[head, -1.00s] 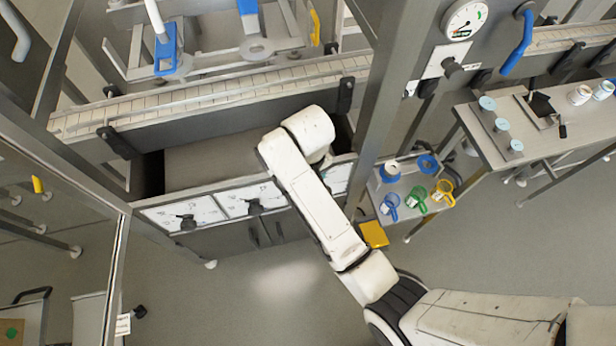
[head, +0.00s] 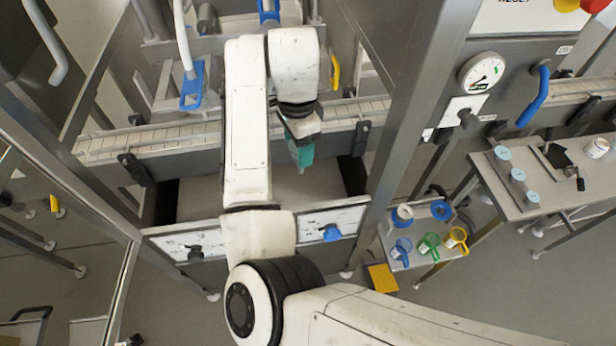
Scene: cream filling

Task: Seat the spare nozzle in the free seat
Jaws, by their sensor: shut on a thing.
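My gripper (head: 301,150) hangs below my dark wrist, over the conveyor's front side and above the grey recess. A teal tapered part shows at its end; I cannot tell whether this is fingers or a held thing. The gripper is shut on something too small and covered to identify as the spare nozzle. Behind it, one blue-handled part (head: 193,86) is at the upper left of the frame, and another blue part (head: 268,12) shows partly behind my arm. I cannot make out the free seat; my arm covers much of this area.
The conveyor (head: 150,143) runs across behind the recess. A front panel has a black knob (head: 195,252) and a blue knob (head: 331,233). A steel post (head: 410,120) stands to the right. A small shelf holds blue, green and yellow cups (head: 429,243). A side table (head: 560,190) is further right.

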